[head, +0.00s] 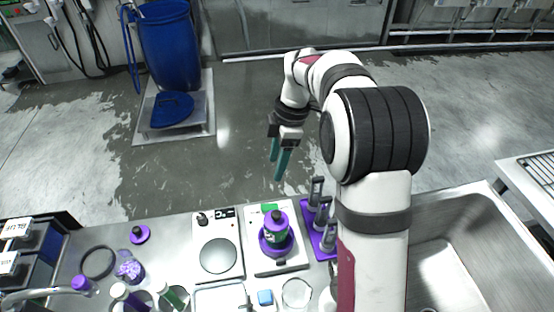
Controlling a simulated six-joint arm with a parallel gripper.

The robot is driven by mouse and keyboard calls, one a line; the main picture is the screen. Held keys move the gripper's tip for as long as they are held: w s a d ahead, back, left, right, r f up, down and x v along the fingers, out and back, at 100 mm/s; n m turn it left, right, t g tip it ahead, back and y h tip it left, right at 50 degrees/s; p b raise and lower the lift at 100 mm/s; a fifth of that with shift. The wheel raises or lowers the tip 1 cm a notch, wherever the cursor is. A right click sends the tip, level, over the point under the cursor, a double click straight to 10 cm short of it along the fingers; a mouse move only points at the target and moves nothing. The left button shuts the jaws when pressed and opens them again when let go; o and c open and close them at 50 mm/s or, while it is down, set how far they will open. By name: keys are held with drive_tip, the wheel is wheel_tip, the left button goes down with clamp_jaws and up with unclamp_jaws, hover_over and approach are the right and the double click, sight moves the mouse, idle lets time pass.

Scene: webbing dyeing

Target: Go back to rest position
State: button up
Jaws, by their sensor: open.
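My gripper (279,164) hangs from my arm in the upper middle of the head view. Its two teal fingers point down and stand apart, with nothing between them. It is beyond the far edge of the steel counter, over the floor in the picture. Below it in the picture, a bottle with a purple cap and green label (277,225) stands in a purple holder on a white device (290,266). The gripper is clear of these things.
A second white device with a round plate (219,256) stands left of the bottle. A purple rack (320,232) is close beside my arm. A sink (450,270) lies at right.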

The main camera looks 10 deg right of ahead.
idle(0.4)
drive_tip(key=s+a+r+m, duration=0.2)
drive_tip(key=s+r+m, duration=0.3)
drive_tip(key=s+m, duration=0.55)
drive_tip(key=s+a+f+m, duration=0.1)
drive_tip(key=s+f+m, duration=0.1)
drive_tip(key=s+m, duration=1.1)
drive_tip(key=s, duration=0.8)
drive_tip(key=shift+f, duration=0.35)
